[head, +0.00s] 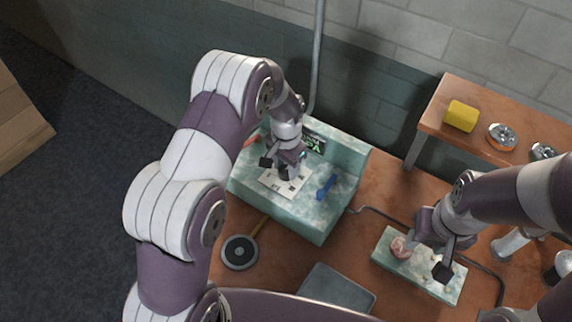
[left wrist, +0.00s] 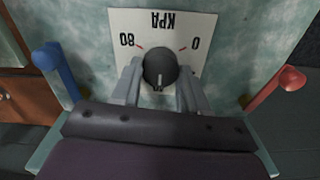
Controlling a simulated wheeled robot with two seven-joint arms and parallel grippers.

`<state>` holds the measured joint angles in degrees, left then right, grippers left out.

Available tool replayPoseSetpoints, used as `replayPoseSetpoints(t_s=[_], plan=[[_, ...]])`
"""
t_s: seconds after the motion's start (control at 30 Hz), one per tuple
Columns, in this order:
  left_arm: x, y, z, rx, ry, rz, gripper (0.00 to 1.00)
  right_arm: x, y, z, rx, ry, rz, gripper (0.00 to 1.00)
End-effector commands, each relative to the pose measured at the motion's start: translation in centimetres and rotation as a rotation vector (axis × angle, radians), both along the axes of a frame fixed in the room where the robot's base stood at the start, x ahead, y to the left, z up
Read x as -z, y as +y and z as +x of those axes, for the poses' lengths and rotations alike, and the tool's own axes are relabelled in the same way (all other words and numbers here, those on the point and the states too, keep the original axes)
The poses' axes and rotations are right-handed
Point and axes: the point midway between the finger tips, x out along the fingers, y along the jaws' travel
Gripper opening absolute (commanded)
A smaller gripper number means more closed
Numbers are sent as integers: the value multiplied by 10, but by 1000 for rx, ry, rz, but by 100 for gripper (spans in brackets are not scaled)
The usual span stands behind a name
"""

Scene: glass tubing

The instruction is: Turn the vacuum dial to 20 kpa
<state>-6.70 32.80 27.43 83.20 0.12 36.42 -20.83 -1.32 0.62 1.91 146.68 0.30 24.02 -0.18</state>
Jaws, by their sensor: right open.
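The vacuum dial is a round black knob (left wrist: 160,66) on a white plate (left wrist: 205,22) marked KPA, seen upside down in the left wrist view. 80 is at the left and 0 at the right, each with a red tick. A pale mark shows on the knob's near side, toward the picture's bottom. My left gripper (left wrist: 160,78) has one finger against each side of the knob. In the head view my left gripper (head: 287,170) is over the plate and hides the knob. My right gripper (head: 425,258) is open, over a small green marbled block at the right.
The dial box (head: 310,222) is green marbled, with a blue lever (head: 326,187) and a red lever (left wrist: 286,84) beside the plate. A side table (head: 450,88) holds a yellow block (head: 461,116) and round metal parts. A dark tray (head: 337,290) and a round disc (head: 240,252) lie in front.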

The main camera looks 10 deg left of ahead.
Motion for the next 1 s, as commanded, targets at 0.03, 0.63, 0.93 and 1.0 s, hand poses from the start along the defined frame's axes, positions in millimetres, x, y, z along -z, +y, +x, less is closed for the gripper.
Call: replayPoseSetpoints(t_s=[0.03,0.63,0.93,1.0], plan=[[1,1,-1,0,4,2,13,0,0,0,0,0,0,47],[2,1,-3,-174,10,4,13,2,0,0,0,0,0,47],[3,1,-3,-452,11,5,13,3,0,0,0,0,0,47],[3,1,-3,-518,12,5,13,4,0,0,0,0,0,47]])
